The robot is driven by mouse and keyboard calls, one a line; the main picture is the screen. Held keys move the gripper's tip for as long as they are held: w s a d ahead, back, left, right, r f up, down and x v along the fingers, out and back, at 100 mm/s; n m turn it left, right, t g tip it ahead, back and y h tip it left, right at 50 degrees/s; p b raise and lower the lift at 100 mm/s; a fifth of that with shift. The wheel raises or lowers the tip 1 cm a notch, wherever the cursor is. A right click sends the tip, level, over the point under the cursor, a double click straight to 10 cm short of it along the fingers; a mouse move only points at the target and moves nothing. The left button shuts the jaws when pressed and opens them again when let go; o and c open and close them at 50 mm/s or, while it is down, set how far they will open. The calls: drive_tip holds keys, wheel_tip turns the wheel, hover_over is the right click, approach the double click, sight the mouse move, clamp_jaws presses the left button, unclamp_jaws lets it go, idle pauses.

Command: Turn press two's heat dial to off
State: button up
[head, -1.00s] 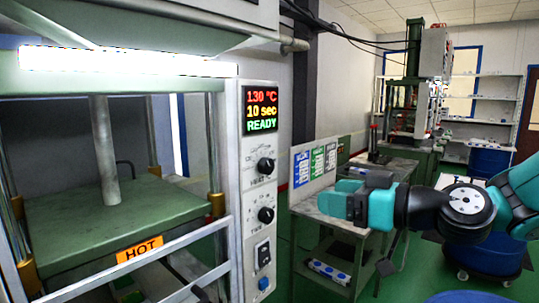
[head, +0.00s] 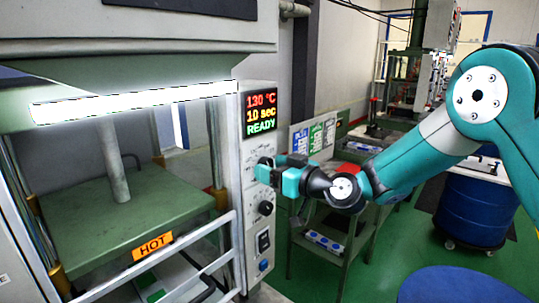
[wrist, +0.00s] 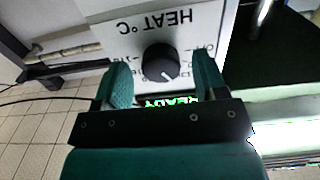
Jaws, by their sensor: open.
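The press's control panel (head: 260,215) stands at the centre in the head view, with a lit display (head: 261,112) reading 130 °C, 10 sec, READY. My gripper (head: 264,168) is at the upper dial and hides it in that view. In the upside-down wrist view, the black heat dial (wrist: 160,62) shows under the label HEAT °C. My open gripper (wrist: 162,80) has one finger on each side of the dial, with gaps visible.
A second dial (head: 266,208), a rocker switch (head: 263,241) and a blue button (head: 263,265) sit below on the panel. The press bed (head: 110,225) bears a HOT label (head: 152,246), behind a guard frame (head: 190,262). A side table (head: 330,222) stands to the right.

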drive_tip(key=shift+w+a, duration=0.35)
drive_tip(key=shift+a, duration=0.1)
drive_tip(key=c, duration=0.9)
drive_tip(key=shift+f, duration=0.1)
drive_tip(key=shift+b, duration=0.3)
drive_tip(key=n+b, duration=1.1)
drive_tip(key=b, duration=1.5)
drive_tip(key=shift+n+b, duration=0.35)
drive_tip(key=shift+n, duration=0.05)
drive_tip(key=shift+w, duration=0.1)
